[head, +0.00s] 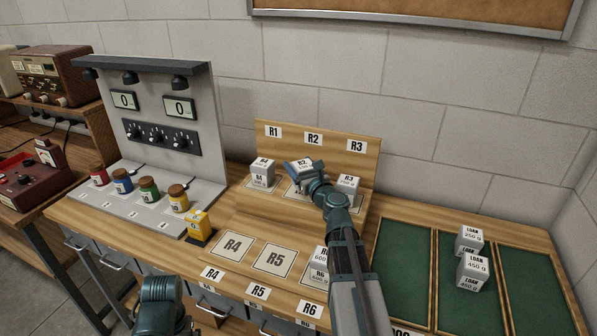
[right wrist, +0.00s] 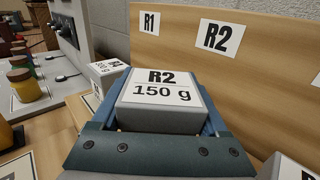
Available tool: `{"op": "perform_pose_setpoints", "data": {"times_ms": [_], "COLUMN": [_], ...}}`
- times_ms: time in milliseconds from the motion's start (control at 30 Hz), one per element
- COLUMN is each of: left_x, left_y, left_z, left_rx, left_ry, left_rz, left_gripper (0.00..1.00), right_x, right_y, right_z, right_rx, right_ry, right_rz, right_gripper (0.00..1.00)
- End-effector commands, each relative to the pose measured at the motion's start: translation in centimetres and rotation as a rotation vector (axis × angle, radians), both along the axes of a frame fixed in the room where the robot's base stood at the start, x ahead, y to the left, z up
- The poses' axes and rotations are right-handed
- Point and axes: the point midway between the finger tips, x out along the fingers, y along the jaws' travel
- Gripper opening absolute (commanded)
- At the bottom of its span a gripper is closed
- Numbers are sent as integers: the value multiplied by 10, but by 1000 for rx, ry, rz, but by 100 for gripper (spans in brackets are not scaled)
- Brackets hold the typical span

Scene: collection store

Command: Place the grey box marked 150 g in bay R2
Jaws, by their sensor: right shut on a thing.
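The grey box marked R2 150 g (right wrist: 163,92) is between the fingers of my right gripper (right wrist: 160,100), with its white label facing up. In the head view the box (head: 301,162) and the right gripper (head: 303,172) are at bay R2, below the R2 sign (head: 313,138). The arm hides most of that bay's floor, and I cannot tell whether the box touches it. The R2 sign also shows behind the box in the right wrist view (right wrist: 217,36). Only a teal part of my left arm shows at the bottom; its fingers are not visible.
A grey box stands in bay R1 (head: 262,174) to the left and another in bay R3 (head: 346,190) to the right, both close to my gripper. Bays R4 (head: 232,245) and R5 (head: 274,260) are empty. Loan boxes (head: 472,270) stand on green trays at right.

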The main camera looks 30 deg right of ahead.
Motion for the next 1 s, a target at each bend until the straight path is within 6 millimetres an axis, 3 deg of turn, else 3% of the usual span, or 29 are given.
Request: {"op": "perform_pose_setpoints", "data": {"times_ms": [200,400,867,900,1000], "left_x": [0,0,0,0,0], "left_y": [0,0,0,0,0], "left_z": [-8,-39,-42,-41,-40], "left_rx": [0,0,0,0,0], "left_ry": [0,0,0,0,0], "left_rz": [0,-1,-1,-1,-1], "left_gripper": [100,100,100,100,100], "right_x": [20,13,13,13,13], "right_y": [-14,-15,-16,-16,-16], "right_z": [-8,-39,-42,-41,-40], "right_rx": [0,0,0,0,0], "right_ry": [0,0,0,0,0], "right_rz": [-4,-9,-9,-9,-9], "right_gripper": [14,14,14,83,100]}}
